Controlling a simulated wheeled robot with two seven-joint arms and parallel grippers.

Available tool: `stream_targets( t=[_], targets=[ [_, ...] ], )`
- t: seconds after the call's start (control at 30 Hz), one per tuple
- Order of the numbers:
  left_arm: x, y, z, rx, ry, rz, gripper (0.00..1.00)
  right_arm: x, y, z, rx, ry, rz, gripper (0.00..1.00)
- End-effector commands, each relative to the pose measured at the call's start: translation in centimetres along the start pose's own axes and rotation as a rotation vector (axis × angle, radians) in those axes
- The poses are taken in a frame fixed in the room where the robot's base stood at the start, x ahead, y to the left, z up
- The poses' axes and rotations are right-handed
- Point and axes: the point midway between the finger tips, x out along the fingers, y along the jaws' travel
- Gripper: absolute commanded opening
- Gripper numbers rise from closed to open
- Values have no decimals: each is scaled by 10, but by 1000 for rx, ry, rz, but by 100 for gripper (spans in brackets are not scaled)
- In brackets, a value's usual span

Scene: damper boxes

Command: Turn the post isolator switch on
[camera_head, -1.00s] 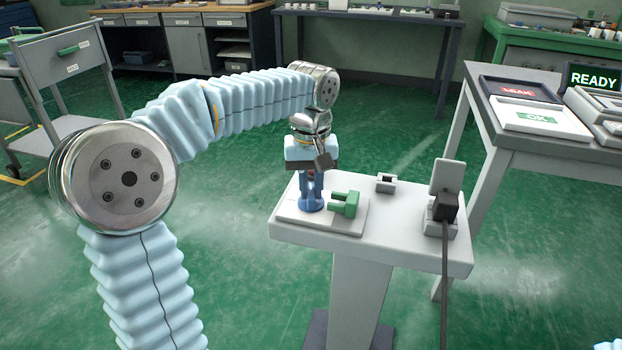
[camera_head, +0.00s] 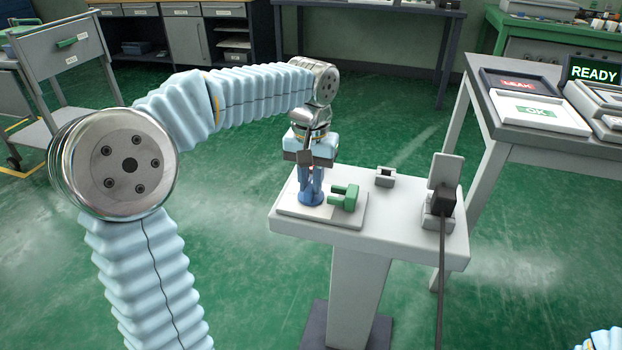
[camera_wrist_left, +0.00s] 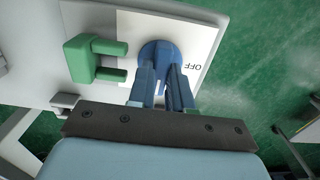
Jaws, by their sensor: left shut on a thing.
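The post isolator switch is a round blue knob (camera_head: 311,200) on a white plate (camera_head: 340,222) on top of the grey post. It also shows in the left wrist view (camera_wrist_left: 156,50), with the word OFF (camera_wrist_left: 196,67) printed beside it on the plate. My left gripper (camera_head: 312,188) points down onto the knob. Its two blue fingers, also in the left wrist view (camera_wrist_left: 160,70), are shut on the switch's grip, which they mostly hide. No ON mark is visible. My right gripper is out of view.
A green two-pronged part (camera_head: 344,197) stands on the plate right beside the switch. A small grey bracket (camera_head: 385,177) and a black plug with a cable (camera_head: 442,200) sit further right on the post top. A table with LEAK and OK trays (camera_head: 538,114) stands at the right.

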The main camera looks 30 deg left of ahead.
Motion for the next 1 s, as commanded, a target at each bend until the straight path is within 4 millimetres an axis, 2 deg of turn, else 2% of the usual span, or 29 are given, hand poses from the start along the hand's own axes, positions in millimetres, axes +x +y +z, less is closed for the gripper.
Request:
stream_targets(
  t=[0.13, 0.17, 0.3, 0.67, 0.77, 1.0],
  targets=[
    [-1, 0, 0, 2, 3, 0, 0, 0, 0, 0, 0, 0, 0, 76],
    [-1, 0, 0, 2, 3, 0, 22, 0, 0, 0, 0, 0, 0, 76],
    [0, 0, 0, 1, 2, 0, 44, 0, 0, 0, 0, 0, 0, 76],
    [-5, 0, 0, 0, 2, 0, 45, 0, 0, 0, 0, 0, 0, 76],
    [-18, 0, -1, 0, 4, 1, 45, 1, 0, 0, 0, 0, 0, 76],
    [-77, 1, -1, 0, 6, 1, 45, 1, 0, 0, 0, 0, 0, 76]
  ],
)
